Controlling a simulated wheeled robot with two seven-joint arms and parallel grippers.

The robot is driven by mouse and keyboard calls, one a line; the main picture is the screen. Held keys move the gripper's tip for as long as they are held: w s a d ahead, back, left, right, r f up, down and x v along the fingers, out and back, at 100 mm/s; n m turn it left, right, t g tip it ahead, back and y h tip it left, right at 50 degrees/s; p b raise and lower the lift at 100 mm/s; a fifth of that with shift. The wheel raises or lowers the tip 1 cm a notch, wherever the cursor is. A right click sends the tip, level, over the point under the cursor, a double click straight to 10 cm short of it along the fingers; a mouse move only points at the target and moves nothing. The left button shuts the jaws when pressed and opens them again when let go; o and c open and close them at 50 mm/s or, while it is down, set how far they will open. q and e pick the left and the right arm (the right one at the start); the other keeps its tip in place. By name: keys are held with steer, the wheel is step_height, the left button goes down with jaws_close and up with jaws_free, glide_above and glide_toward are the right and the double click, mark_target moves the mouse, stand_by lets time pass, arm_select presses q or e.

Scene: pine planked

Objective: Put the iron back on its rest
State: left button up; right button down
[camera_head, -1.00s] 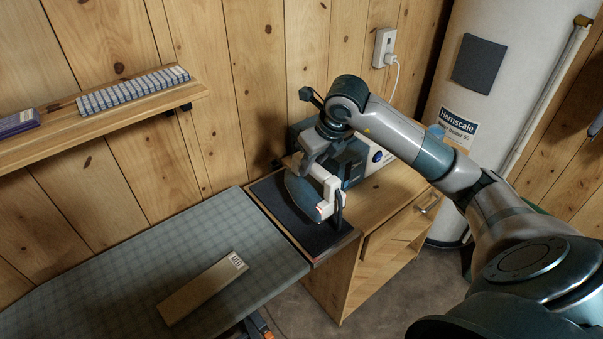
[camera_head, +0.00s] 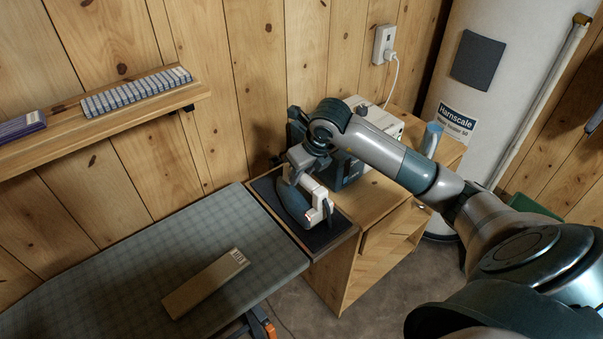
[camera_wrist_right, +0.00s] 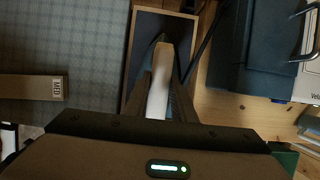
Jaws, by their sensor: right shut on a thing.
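The iron (camera_head: 293,206) has a dark blue-grey body and a white handle. My right gripper (camera_head: 307,186) is shut on the handle and holds the iron over the rest (camera_head: 266,188), a dark pad with a wooden edge at the end of the ironing board. In the right wrist view the white handle (camera_wrist_right: 158,82) lies between the fingers, with the rest (camera_wrist_right: 178,24) beneath. The iron looks tilted in the head view. I cannot tell whether it touches the pad. My left gripper is not in view.
The plaid ironing board (camera_head: 120,265) carries a flat tan box (camera_head: 206,284). A dark teal and white machine (camera_head: 345,172) stands on the wooden cabinet (camera_head: 375,215) close behind my gripper. A wall shelf (camera_head: 100,125) is at left, a white tank (camera_head: 505,60) at right.

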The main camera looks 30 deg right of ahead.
steer(key=shift+f, duration=0.4)
steer(key=shift+f, duration=0.15)
steer(key=c, duration=1.5)
jaws_free()
steer(key=b+v, duration=0.3)
steer(key=v, duration=0.7)
steer(key=shift+s+r, duration=0.15)
steer(key=shift+r, duration=0.15)
steer(key=shift+s+r, duration=0.3)
steer(key=shift+r, duration=0.35)
